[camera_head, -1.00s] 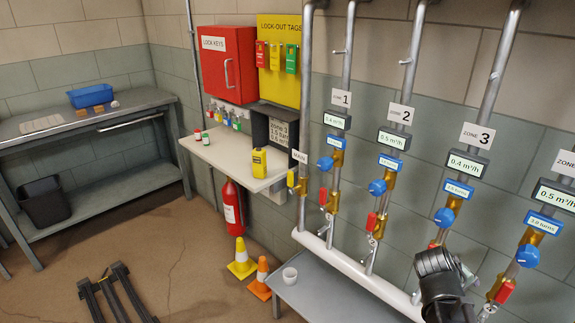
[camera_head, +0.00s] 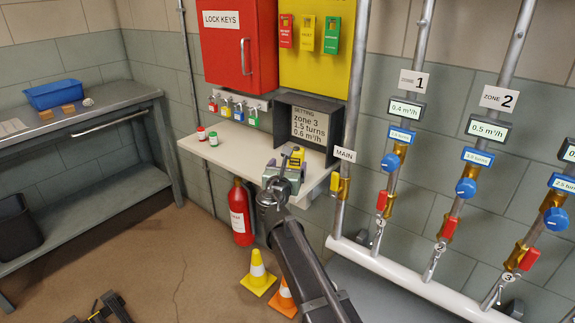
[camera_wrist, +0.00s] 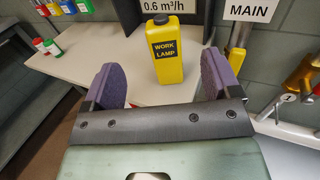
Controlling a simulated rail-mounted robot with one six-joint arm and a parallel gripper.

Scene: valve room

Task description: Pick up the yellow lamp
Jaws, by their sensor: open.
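The yellow lamp (camera_wrist: 166,52), labelled "WORK LAMP" with a dark cap, stands upright on the cream shelf (camera_wrist: 130,89). In the head view the lamp (camera_head: 297,156) shows only in part behind my gripper (camera_head: 284,170). In the wrist view my gripper (camera_wrist: 160,80) is open, with its two purple-padded fingers apart. The lamp stands beyond the fingertips, between them in the picture, with visible space on both sides. Nothing is held. I cannot tell the exact distance from the fingertips to the lamp.
A dark display box (camera_head: 310,127) stands behind the lamp. Small red- and green-capped containers (camera_head: 213,138) sit at the shelf's left. The MAIN pipe (camera_head: 351,110) rises close at the right. A fire extinguisher (camera_head: 241,212) and cones (camera_head: 258,272) are below.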

